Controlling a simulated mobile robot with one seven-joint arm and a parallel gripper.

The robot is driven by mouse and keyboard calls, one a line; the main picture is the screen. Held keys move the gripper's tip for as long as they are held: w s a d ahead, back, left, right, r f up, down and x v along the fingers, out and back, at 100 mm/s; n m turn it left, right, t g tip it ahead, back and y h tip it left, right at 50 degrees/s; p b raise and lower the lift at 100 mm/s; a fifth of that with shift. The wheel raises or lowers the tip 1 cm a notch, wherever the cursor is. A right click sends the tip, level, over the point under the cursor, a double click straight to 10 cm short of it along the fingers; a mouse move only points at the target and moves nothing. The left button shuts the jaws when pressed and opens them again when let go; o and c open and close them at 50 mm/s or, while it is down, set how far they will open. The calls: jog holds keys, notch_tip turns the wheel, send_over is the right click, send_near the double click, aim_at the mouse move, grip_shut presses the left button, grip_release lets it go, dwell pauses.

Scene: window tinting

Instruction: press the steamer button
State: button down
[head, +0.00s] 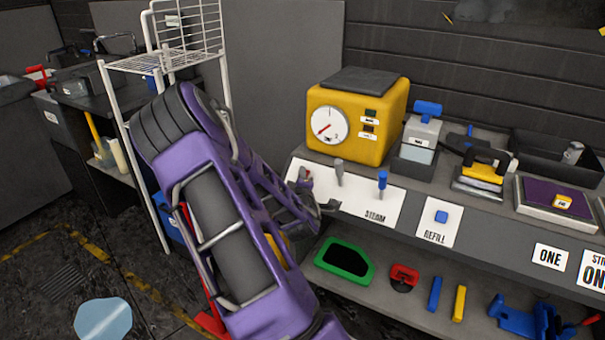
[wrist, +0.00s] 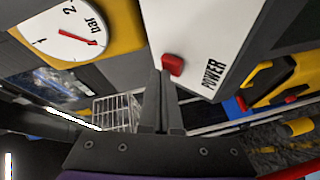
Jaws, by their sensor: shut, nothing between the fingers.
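The yellow steamer (head: 372,138) with a round white gauge (head: 328,125) sits on the workbench. Its gauge also shows in the wrist view (wrist: 66,27). A white panel (head: 362,205) labelled STEAM is on the bench front below it. A red button (wrist: 172,64) beside the word POWER shows in the wrist view; in the head view a small red part (head: 306,174) shows at the panel's left end. My gripper (head: 326,205) is shut and empty in front of that end. In the wrist view its fingertips (wrist: 161,73) appear right beside the red button; I cannot tell whether they touch.
A grey lever (head: 339,173) and a blue-topped lever (head: 382,182) stand on the panel. A blue REFILL button (head: 441,216) is to the right. The lower shelf holds a green frame (head: 344,260) and several tools. A white wire rack (head: 165,60) stands behind my arm.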

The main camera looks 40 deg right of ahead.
jog(key=shift+d+f, duration=0.1)
jog(key=shift+w+d+f+b, duration=0.1)
jog(key=shift+d+f+b, duration=0.15)
jog(key=shift+b, duration=0.3)
jog(key=shift+a+r, duration=0.1)
jog(key=shift+r, duration=0.05)
jog(key=shift+a+r, duration=0.15)
jog(key=shift+r, duration=0.05)
dwell(0.4)
jog(key=s+a+r+p, duration=0.2)
jog(key=a+r+p, duration=0.1)
jog(key=a+r, duration=0.1)
dwell(0.4)
jog(key=shift+w+r, duration=0.1)
jog(key=shift+r, duration=0.05)
dwell(0.3)
